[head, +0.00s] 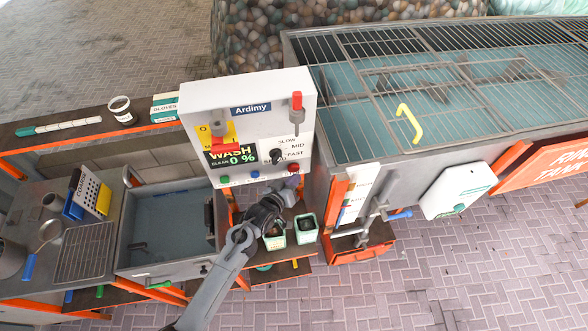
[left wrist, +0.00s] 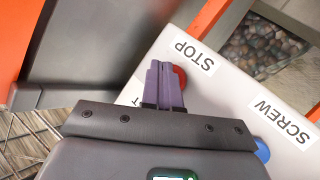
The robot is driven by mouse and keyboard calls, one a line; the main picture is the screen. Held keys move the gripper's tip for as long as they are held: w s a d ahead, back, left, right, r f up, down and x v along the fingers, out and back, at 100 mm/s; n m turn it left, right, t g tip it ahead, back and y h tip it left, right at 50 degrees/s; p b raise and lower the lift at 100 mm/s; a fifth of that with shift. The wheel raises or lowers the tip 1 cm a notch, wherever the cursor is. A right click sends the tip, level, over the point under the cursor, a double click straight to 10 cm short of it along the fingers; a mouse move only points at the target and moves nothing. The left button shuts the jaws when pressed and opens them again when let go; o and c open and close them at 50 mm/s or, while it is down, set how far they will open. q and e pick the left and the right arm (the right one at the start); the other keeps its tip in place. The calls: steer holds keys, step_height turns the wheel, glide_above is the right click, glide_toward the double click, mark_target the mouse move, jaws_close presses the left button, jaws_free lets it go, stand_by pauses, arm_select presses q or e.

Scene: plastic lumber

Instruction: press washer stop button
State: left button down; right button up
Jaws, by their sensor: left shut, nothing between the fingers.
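The washer control panel (head: 245,95) is a white box marked Ardimy, with a WASH display reading 0 %. Along its lower edge sit a green, a blue and a red button; the red one is the stop button (head: 293,167). In the left wrist view the red stop button (left wrist: 179,77) is beside the STOP label (left wrist: 194,56), partly hidden behind the fingertips. My left gripper (head: 290,184) is shut and empty, its fingertips (left wrist: 163,68) right at the red button. I cannot tell if they touch it. My right gripper is not in view.
The blue button (left wrist: 262,150) lies by the SCREW label. A sink (head: 170,225) is left of the panel and a grated tank (head: 440,90) is to the right. Two small green pots (head: 306,228) stand just below the gripper. Orange frame bars are close by.

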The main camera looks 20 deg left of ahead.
arm_select(q)
steer(key=shift+w, duration=0.1)
stand_by(0.3)
steer(key=shift+w+a, duration=0.25)
steer(key=shift+w, duration=0.05)
steer(key=shift+w+a, duration=0.15)
stand_by(0.6)
steer(key=shift+w+a, duration=0.15)
steer(key=shift+w, duration=0.1)
steer(key=shift+s, duration=0.1)
stand_by(0.6)
steer(key=shift+s+d+p, duration=0.5)
steer(key=shift+s+p, duration=0.05)
steer(key=shift+s, duration=0.1)
